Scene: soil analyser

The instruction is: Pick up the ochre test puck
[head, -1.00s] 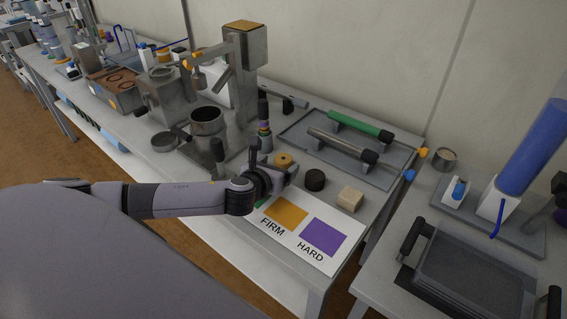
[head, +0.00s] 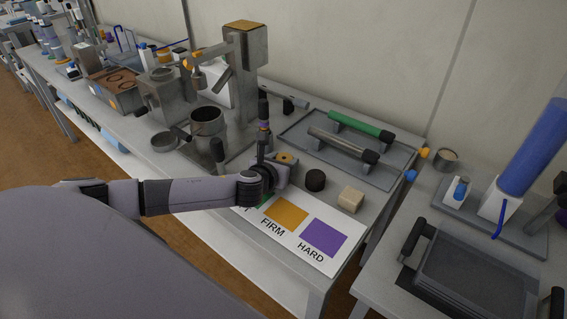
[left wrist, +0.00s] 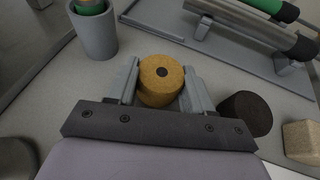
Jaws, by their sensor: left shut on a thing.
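The ochre test puck (left wrist: 160,82) is a short yellow-brown cylinder with a dark spot in the middle of its top. In the left wrist view it sits between the two fingers of my left gripper (left wrist: 163,88), which is shut on it. In the head view the puck (head: 286,158) shows just past my left gripper (head: 278,168), its lower part hidden by the hand. I cannot tell whether the puck touches the table. My right gripper is not in view.
A black puck (head: 315,180) and a pale beige block (head: 350,199) stand right of the hand. A card with coloured squares (head: 322,265) lies in front. Behind is a tray (head: 292,130) with green and grey tubes. A grey cup (left wrist: 96,36) stands close at left.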

